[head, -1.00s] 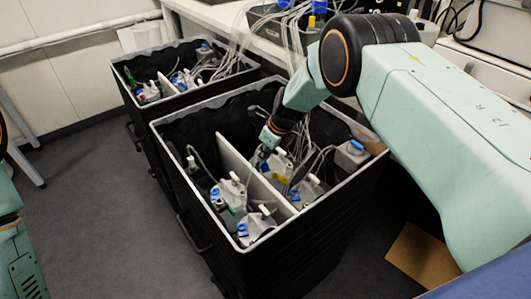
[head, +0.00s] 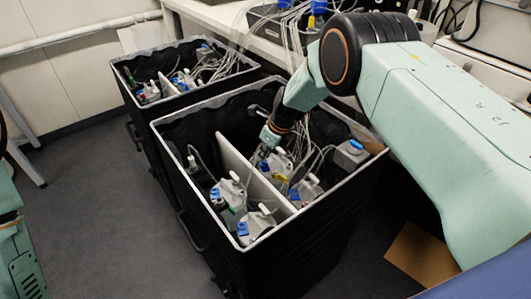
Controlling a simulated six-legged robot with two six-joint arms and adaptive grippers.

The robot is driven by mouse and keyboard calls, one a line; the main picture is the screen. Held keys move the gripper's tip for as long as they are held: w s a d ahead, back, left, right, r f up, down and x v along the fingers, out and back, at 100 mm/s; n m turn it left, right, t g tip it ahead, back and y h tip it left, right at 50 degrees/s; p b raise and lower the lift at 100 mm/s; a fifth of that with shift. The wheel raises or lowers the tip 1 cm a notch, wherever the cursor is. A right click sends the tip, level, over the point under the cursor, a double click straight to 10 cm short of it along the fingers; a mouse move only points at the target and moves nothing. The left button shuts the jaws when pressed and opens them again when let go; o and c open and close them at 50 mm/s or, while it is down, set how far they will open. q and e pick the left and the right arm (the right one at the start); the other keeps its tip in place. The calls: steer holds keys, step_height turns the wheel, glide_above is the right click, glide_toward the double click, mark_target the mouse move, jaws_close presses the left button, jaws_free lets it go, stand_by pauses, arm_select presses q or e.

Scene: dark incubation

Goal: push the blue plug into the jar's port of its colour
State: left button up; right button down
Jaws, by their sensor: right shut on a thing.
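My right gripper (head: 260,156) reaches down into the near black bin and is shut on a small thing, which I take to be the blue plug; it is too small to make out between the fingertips. The fingertips are beside the white divider, next to a pale jar (head: 279,164) with a white top. The jar's ports and their colours are too small to tell apart, and I cannot tell whether the held thing touches it. My left gripper is out of view; only part of my left arm shows at the left edge.
A second bin (head: 152,122) stands behind. Grey floor (head: 100,220) is clear at left.

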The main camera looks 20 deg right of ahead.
steer(key=shift+f+b, duration=0.65)
steer(key=shift+f, duration=0.2)
stand_by(0.6)
steer(key=c, duration=1.3)
jaws_free()
steer(key=v, duration=1.2)
